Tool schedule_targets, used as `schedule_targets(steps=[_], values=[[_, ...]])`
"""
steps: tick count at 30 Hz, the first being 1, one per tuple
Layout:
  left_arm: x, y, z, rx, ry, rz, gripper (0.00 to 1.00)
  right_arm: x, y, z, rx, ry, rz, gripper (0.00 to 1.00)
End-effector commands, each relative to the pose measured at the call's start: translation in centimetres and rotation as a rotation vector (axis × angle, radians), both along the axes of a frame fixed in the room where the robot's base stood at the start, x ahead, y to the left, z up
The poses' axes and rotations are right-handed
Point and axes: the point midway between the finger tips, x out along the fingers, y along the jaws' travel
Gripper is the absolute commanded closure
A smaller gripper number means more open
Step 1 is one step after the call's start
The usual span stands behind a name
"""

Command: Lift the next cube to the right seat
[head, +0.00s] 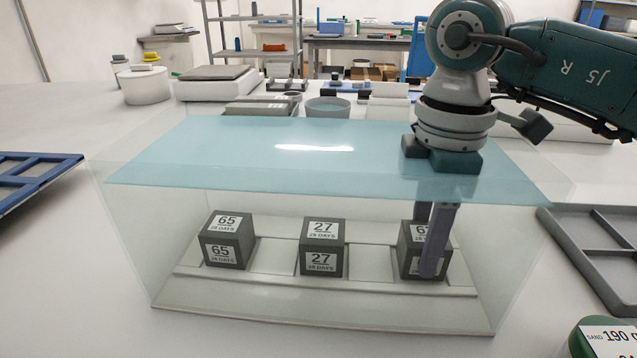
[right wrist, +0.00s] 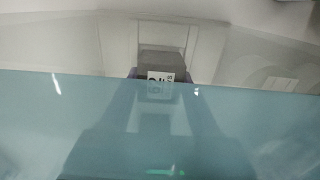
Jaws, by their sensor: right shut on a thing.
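A clear tank (head: 130,235) of blue water holds a pale rack (head: 320,298) with a row of seats. A dark cube labelled 65 (head: 228,240) sits at the left and a cube labelled 27 (head: 321,247) in the middle. A third cube (head: 408,255) sits at the right, its label partly hidden by my gripper. My right gripper (head: 432,258) reaches down through the water and is shut on this right cube. In the right wrist view the cube (right wrist: 160,65) shows between the fingers, partly under the water surface. My left gripper is not in view.
A blue divided tray (head: 35,180) lies left of the tank and a grey divided tray (head: 600,245) lies right. A green-rimmed container labelled SAND (head: 605,338) stands at the front right.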

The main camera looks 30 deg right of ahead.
Motion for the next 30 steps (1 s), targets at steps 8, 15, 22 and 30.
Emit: schedule_targets(steps=[8,15,22,30], values=[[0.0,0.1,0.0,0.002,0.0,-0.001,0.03,0.0,0.0,0.0,0.001,-0.001,0.001,1.0],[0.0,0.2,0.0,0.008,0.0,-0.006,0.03,0.0,0.0,-0.1,0.001,-0.001,0.001,0.13],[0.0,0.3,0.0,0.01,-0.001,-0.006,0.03,0.0,0.0,-0.1,0.001,0.0,0.001,0.03],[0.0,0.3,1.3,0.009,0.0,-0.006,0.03,0.0,0.0,1.3,0.001,0.001,0.001,0.03]])
